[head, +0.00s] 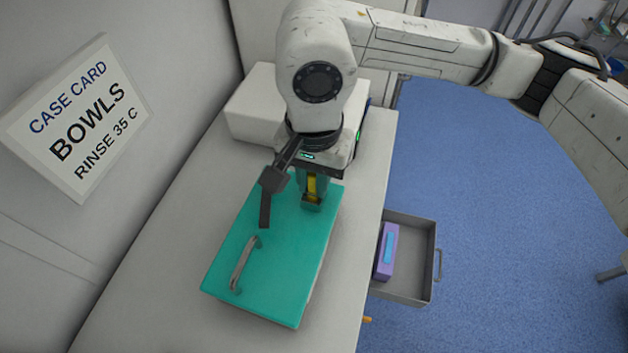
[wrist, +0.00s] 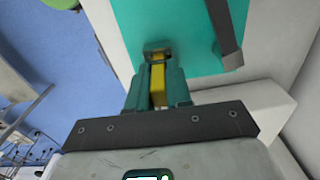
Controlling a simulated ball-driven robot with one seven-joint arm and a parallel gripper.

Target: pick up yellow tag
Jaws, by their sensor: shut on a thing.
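The yellow tag (head: 312,188) is a narrow yellow strip held between the teal fingers of my gripper (head: 312,204). It also shows in the wrist view (wrist: 157,84), upright between the two fingers. My gripper (wrist: 157,50) is shut on the tag and points down over the far end of a teal case lid (head: 285,262). I cannot tell whether the tag's lower end touches the lid. The fingers hide parts of the tag.
A metal handle (head: 243,263) stands on the lid's near left part. A white box (head: 252,108) sits behind. An open grey drawer (head: 408,285) at the right holds a purple box (head: 384,262). A case card (head: 82,117) reading "BOWLS, RINSE 35 C" stands left.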

